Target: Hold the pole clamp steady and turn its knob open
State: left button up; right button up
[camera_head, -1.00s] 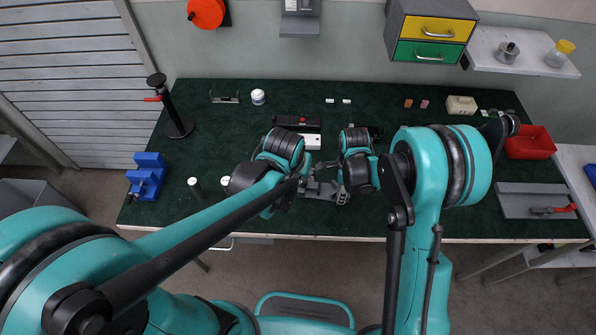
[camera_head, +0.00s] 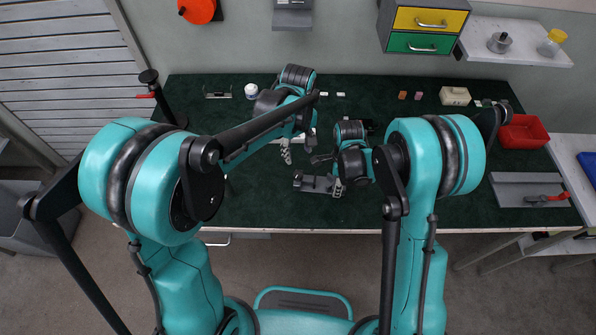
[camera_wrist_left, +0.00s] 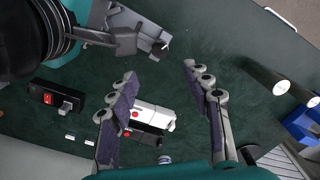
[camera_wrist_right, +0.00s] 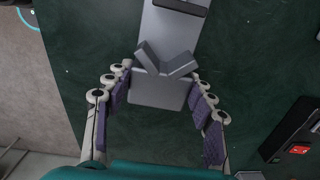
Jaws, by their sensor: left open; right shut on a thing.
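The grey pole clamp (camera_head: 316,184) lies near the front edge of the green bench top. In the right wrist view its V-shaped grey block (camera_wrist_right: 160,88) sits between the fingers of my right gripper (camera_wrist_right: 160,72), which is shut on it. My right gripper also shows in the head view (camera_head: 328,172). The clamp appears at the top of the left wrist view (camera_wrist_left: 150,32).
In the left wrist view, a white box (camera_wrist_left: 152,117) and a black box with a red switch (camera_wrist_left: 55,96) lie on the bench. A black stand (camera_head: 162,98) is at the left. A red bin (camera_head: 522,132) and grey tray (camera_head: 520,190) are at the right.

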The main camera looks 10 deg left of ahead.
aim_at(298, 174)
pick_arm(q)
notch_tip(298, 174, down, 12)
jog(key=shift+r, duration=0.15)
dwell(0.3)
grip_shut()
